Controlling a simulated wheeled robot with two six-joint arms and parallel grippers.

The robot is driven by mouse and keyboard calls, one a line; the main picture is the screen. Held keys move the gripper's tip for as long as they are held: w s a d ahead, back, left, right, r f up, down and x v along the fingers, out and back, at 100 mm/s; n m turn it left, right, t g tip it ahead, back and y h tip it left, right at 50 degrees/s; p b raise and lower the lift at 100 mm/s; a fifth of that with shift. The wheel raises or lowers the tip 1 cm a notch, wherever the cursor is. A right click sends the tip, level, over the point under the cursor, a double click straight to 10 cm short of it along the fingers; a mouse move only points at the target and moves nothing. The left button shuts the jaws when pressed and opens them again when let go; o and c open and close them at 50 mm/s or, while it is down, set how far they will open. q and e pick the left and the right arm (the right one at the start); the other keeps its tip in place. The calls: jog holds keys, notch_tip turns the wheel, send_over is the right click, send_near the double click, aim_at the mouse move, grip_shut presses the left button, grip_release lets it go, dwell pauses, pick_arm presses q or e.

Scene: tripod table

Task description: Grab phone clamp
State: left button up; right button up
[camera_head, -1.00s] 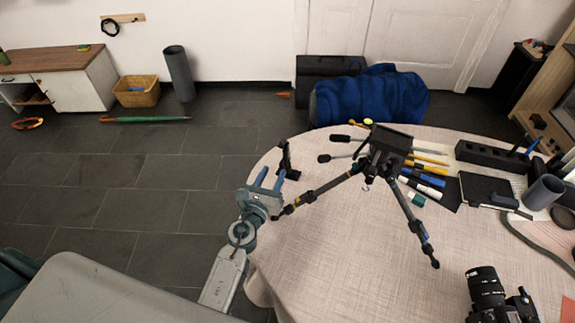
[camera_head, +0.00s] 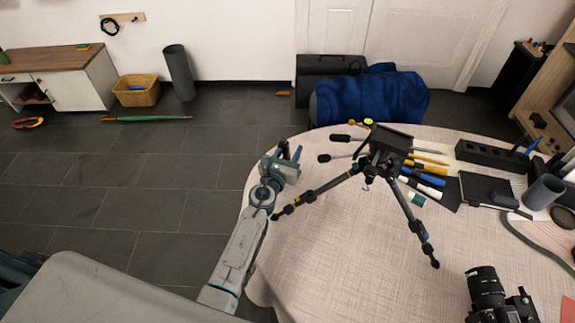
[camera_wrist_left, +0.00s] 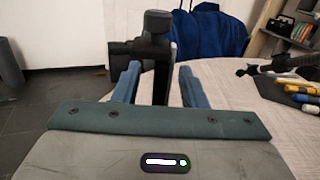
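The phone clamp (camera_wrist_left: 160,55) is black and stands upright at the left edge of the table. In the left wrist view it rises between the two blue fingers of my left gripper (camera_wrist_left: 158,88), and gaps seem to show on both sides of its stem. My left gripper (camera_head: 290,154) is open around the clamp. In the head view the gripper hides most of the clamp. My right gripper is not in view.
A black tripod (camera_head: 384,160) stands on the round table (camera_head: 340,250), one leg reaching close to my left wrist. Pens (camera_head: 425,181) lie behind it. A camera (camera_head: 488,292) sits at the front right. The table's middle front is clear.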

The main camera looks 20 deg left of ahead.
pick_arm(q)
jog(key=shift+r, duration=0.1)
jog(key=shift+c, duration=0.9)
grip_shut()
jog(key=shift+r, duration=0.1)
